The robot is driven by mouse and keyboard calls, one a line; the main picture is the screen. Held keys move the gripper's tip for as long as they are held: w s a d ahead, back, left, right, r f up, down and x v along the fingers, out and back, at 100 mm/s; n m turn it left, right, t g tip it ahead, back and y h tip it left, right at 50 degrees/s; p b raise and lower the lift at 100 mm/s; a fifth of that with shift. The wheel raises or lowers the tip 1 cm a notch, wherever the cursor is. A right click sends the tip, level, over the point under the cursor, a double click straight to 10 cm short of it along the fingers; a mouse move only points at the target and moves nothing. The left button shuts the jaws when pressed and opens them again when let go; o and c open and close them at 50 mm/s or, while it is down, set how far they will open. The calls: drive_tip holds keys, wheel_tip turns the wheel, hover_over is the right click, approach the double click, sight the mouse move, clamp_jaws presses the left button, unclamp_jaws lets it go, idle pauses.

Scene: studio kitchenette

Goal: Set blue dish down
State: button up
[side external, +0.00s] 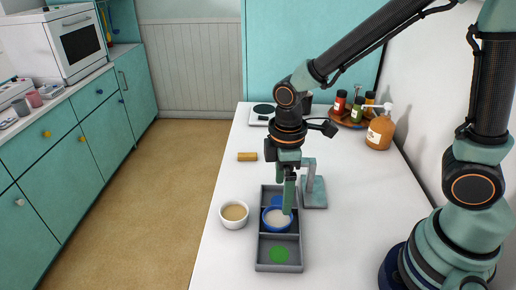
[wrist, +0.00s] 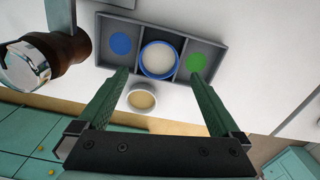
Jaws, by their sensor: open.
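The blue dish (side external: 277,218), blue-rimmed with pale contents, sits in the middle compartment of a grey three-part tray (side external: 279,267). It also shows in the wrist view (wrist: 159,60). The tray's far compartment has a blue dot (side external: 278,202), partly hidden by the dish and my gripper; the near one has a green dot (side external: 279,253). My gripper (side external: 288,208) is open and points down over the dish. In the wrist view its fingertips (wrist: 160,76) are spread to either side of the dish, with nothing held between them. Contact with the dish cannot be told.
A white bowl with tan contents (side external: 234,214) stands left of the tray. A grey-green stand (side external: 314,190) is close on the right. A yellow block (side external: 247,157) lies farther back. Bottles on a round tray (side external: 357,108) and an orange pump bottle (side external: 380,131) stand back right.

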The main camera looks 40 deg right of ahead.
drive_tip(key=s+d+r+m+t, duration=0.1)
drive_tip(key=d+r+m+t, duration=0.1)
drive_tip(key=d+r+m, duration=0.3)
drive_tip(key=s+d+r+m+t, duration=0.1)
drive_tip(key=d+r+m+t, duration=0.2)
drive_tip(key=r, duration=0.6)
drive_tip(key=d+m, duration=0.1)
drive_tip(key=m, duration=0.1)
drive_tip(key=shift+s+d+r+m+t, duration=0.2)
drive_tip(key=shift+d+r+m+t, duration=0.1)
drive_tip(key=shift+d+r+m, duration=0.1)
